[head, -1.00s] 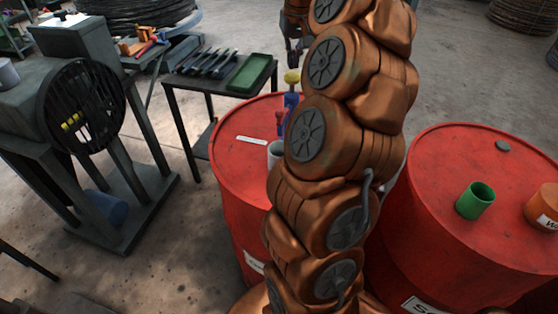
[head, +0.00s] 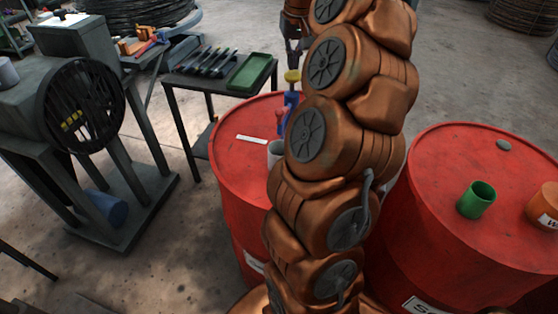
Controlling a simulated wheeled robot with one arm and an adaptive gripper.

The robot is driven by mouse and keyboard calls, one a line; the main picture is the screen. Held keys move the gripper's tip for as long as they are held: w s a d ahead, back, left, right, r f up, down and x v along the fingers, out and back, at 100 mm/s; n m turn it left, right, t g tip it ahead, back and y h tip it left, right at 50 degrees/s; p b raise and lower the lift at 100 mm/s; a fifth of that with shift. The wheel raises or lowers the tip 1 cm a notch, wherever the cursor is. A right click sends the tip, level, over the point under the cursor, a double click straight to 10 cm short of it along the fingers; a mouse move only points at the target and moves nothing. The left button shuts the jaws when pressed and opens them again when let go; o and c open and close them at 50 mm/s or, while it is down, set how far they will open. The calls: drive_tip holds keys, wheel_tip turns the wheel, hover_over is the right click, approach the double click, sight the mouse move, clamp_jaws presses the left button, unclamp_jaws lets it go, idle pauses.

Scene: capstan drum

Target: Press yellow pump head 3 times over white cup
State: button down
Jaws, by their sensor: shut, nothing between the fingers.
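The yellow pump head (head: 292,77) tops a blue pump (head: 291,99) on the left red drum (head: 232,165). A pink-red part (head: 281,116) shows on the pump's left side. The white cup (head: 274,148) stands on the same drum in front of the pump, partly hidden by my arm. My gripper (head: 293,66) is shut and empty, pointing down directly over the yellow head. Its fingertips meet or overlap the top of the head; I cannot tell how hard they touch. The pump's lower right side is hidden behind my arm.
A white strip (head: 251,140) lies on the left drum. The right red drum (head: 440,165) holds a green cup (head: 476,200) and an orange container (head: 544,206). A dark table with tools and a green tray (head: 249,72) stands behind left.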

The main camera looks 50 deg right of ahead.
sight(293, 73)
drive_tip(key=shift+f+b, duration=0.45)
drive_tip(key=shift+f, duration=0.2)
drive_tip(key=shift+f, duration=0.35)
drive_tip(key=shift+f+b, duration=1.05)
drive_tip(key=shift+f, duration=0.05)
drive_tip(key=shift+r, duration=0.15)
drive_tip(key=shift+r+p, duration=1)
drive_tip(key=shift+r, duration=1.3)
drive_tip(key=shift+f, duration=0.35)
